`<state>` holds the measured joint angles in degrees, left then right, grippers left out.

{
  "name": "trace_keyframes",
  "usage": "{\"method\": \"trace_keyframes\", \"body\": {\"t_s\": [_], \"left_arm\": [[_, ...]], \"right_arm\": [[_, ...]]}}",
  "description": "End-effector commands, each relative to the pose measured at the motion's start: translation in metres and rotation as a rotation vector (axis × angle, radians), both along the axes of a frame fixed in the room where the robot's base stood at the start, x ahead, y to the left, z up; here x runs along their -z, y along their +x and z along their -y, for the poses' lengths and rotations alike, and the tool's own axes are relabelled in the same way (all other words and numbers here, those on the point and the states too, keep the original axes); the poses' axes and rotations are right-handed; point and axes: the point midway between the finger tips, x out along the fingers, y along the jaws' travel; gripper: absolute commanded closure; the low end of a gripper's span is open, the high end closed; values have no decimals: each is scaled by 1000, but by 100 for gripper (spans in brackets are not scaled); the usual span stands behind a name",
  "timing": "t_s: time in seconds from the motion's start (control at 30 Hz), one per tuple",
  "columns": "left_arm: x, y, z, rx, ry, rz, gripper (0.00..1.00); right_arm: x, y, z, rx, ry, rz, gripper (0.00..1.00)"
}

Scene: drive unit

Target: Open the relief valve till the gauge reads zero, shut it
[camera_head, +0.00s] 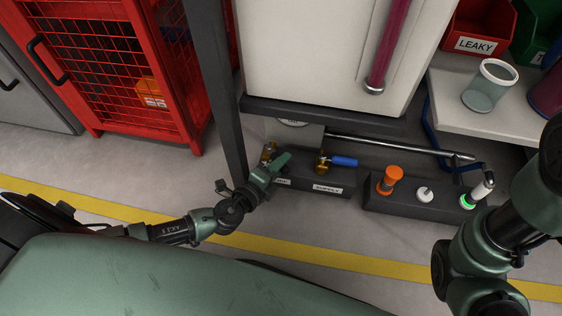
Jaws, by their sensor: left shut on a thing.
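My left gripper (270,168) is at the left end of a low dark block (345,178). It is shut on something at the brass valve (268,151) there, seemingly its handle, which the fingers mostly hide. The label below that valve is partly covered, so I cannot read it whole. To its right stands a brass valve with a blue lever (344,161), above a label reading SUPPLY. A round gauge-like part (293,123) shows just under the cabinet's edge, its reading not visible. My right arm is at the right, its gripper out of view.
A second dark block (425,203) carries an orange knob (391,179), a white knob (424,193) and a white cylinder with a green glowing ring (478,193). A dark post (222,95) stands close to my left gripper. A red mesh cabinet (106,55) is at left.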

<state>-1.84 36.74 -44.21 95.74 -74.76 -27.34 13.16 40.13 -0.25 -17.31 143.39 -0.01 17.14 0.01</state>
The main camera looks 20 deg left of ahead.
Motion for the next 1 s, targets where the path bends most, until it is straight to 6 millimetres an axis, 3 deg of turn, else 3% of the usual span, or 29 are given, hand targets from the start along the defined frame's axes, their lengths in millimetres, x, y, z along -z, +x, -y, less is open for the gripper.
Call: {"method": "trace_keyframes", "body": {"t_s": [0.5, 0.53, 0.6, 1.0], "left_arm": [[0, 0, -2, 16, 2, 0, 100], [0, 0, -2, 15, 3, 0, 74], [0, 0, -2, 15, 3, 0, 54], [-2, -7, -2, 18, 2, -1, 54]], "right_arm": [[3, 2, 0, 7, -4, -2, 64], [3, 2, 0, 7, -4, -2, 64], [3, 2, 0, 7, -4, -2, 64], [0, 3, 0, 7, -3, -3, 64]]}}
